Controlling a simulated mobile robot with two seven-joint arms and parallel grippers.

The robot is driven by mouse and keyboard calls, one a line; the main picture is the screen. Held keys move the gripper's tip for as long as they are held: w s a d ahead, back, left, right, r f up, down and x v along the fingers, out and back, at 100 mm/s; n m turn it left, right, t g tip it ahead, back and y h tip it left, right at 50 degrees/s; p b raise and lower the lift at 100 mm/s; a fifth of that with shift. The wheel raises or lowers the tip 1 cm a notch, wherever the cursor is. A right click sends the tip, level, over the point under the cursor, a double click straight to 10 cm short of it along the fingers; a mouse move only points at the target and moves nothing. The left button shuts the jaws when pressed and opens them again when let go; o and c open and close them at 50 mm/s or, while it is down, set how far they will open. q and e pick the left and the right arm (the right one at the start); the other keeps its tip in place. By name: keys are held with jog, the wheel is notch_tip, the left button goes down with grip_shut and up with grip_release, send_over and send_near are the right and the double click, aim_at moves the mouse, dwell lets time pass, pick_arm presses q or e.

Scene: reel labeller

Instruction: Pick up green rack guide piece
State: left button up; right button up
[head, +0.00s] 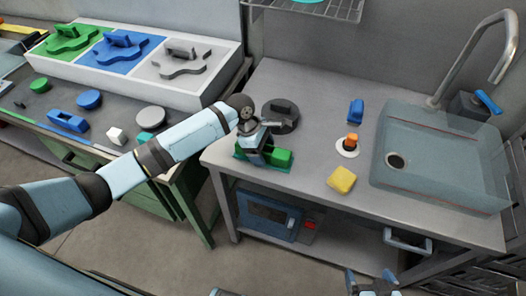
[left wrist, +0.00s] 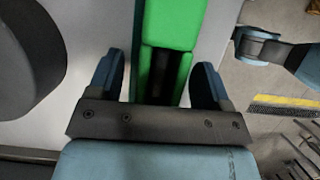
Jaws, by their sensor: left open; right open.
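The green rack guide piece (head: 281,157) lies near the front left edge of the grey sink counter. In the left wrist view the green piece (left wrist: 172,22) runs between my fingers, with a dark recess in it. My left gripper (head: 263,152) is over it in the head view and hides part of it. In the left wrist view the left gripper (left wrist: 159,75) is open, one blue finger on each side of the piece, with gaps visible. My right gripper (head: 371,280) is open and empty at the bottom edge of the head view, in front of the counter.
A dark round piece (head: 281,115) lies just behind the gripper. A yellow sponge (head: 341,180), an orange-topped item (head: 350,146) and a blue piece (head: 356,110) lie right of it, before the sink (head: 440,165). A white tray (head: 226,75) stands on the left table.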

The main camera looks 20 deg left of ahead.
pick_arm(q)
jog(key=shift+c, duration=0.4)
jog(key=c, duration=1.1)
jog(key=shift+o, duration=0.2)
jog(key=shift+r, duration=0.1)
